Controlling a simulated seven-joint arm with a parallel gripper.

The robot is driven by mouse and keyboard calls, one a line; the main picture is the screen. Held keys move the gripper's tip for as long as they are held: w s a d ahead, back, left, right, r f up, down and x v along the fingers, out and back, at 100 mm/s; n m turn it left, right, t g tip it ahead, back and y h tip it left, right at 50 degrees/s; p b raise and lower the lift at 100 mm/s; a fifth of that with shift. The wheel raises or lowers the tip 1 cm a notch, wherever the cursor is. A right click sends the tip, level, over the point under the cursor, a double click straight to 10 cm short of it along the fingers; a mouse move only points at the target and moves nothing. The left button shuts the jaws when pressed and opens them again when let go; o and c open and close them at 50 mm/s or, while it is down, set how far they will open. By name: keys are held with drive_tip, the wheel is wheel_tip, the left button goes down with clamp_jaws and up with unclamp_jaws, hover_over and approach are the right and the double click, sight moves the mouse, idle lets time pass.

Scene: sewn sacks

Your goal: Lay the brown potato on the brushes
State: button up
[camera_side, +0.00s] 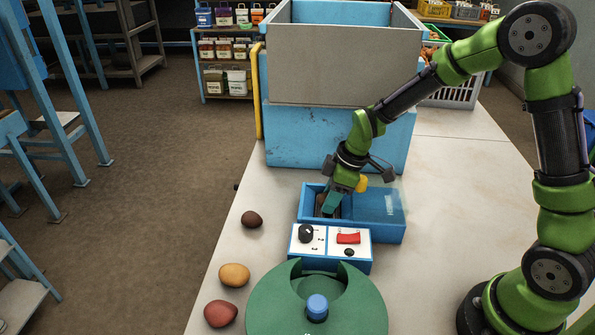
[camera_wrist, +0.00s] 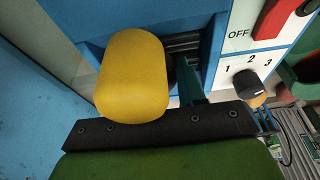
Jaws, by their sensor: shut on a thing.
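My gripper (camera_side: 334,200) has its teal finger reaching down into the left compartment of the blue box (camera_side: 376,235). It is shut on a brown thing (camera_side: 320,203), apparently the brown potato, mostly hidden by the finger and the compartment wall. In the wrist view, a rounded yellow part (camera_wrist: 132,75) beside my gripper covers much of the grip. Dark ridged brushes (camera_wrist: 181,43) show in the compartment beyond it. Whether the held thing touches the brushes cannot be told.
A dark brown potato (camera_side: 251,219), a yellow potato (camera_side: 234,275) and a red potato (camera_side: 221,313) lie on the table at left. A switch panel (camera_side: 330,240) and a round green holder (camera_side: 270,300) stand in front. A large blue-grey bin (camera_side: 335,135) stands behind.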

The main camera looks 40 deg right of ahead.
drive_tip(key=o, duration=1.1)
drive_tip(key=shift+f, duration=0.1)
drive_tip(key=shift+c, duration=0.2)
drive_tip(key=v, duration=1.1)
drive_tip(key=s+r+m+t, duration=0.2)
drive_tip(key=s+r+m, duration=0.2)
drive_tip(key=s+m, duration=0.2)
drive_tip(key=s+r+m+t, duration=0.2)
drive_tip(key=s+r+m, duration=0.3)
drive_tip(key=s, duration=0.5)
drive_tip(key=shift+a+m+t, duration=0.4)
drive_tip(key=shift+a+m, duration=0.05)
drive_tip(key=shift+m, duration=0.45)
drive_tip(key=shift+r, duration=0.2)
